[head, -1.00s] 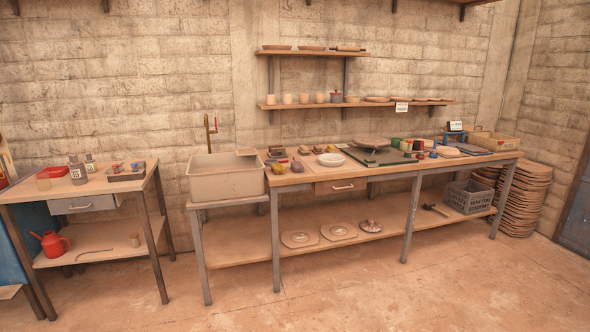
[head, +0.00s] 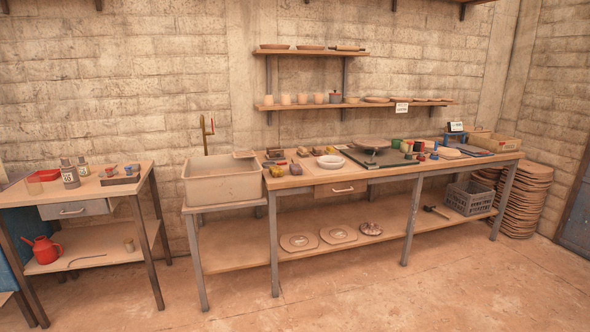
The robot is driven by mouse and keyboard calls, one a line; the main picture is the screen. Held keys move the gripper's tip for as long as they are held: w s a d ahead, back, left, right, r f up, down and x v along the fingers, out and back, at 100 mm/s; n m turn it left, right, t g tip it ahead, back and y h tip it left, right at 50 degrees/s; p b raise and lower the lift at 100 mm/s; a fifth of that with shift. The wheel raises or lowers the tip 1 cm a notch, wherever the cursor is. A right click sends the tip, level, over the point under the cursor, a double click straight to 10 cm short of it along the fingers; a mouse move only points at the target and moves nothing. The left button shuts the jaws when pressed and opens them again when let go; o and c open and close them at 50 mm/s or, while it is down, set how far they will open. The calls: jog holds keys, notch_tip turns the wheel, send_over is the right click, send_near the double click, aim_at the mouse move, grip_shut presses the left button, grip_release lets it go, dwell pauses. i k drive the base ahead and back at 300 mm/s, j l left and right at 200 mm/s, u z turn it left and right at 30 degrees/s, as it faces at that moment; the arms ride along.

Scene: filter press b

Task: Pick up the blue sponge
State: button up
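A small bluish-purple block (head: 296,168) lies near the front left of the long worktable (head: 340,181), just right of a small yellow block (head: 277,171). It looks like the blue sponge, but it is too small to be sure. Small blue items (head: 434,153) also stand farther right on the same top, and their shape is unclear. My gripper is not in view.
A deep sink (head: 222,182) with a brass tap adjoins the worktable's left end. A side table (head: 108,187) stands at the left. A grey crate (head: 470,197) sits on the lower shelf. Stacked boards (head: 526,205) stand at the right. The floor in front is clear.

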aim_at(296, 168)
jog(key=i+j, duration=0.15)
jog(key=i, duration=0.4)
jog(key=i+j, duration=0.15)
jog(key=i, duration=0.35)
jog(key=i+j, duration=0.15)
jog(key=i, duration=0.4)
jog(key=i+j, duration=0.2)
jog(key=i, duration=0.35)
jog(key=i+j, duration=0.15)
jog(key=i, duration=0.35)
jog(key=i+j, duration=0.15)
jog(key=i, duration=0.4)
jog(key=i+j, duration=0.15)
jog(key=i, duration=0.4)
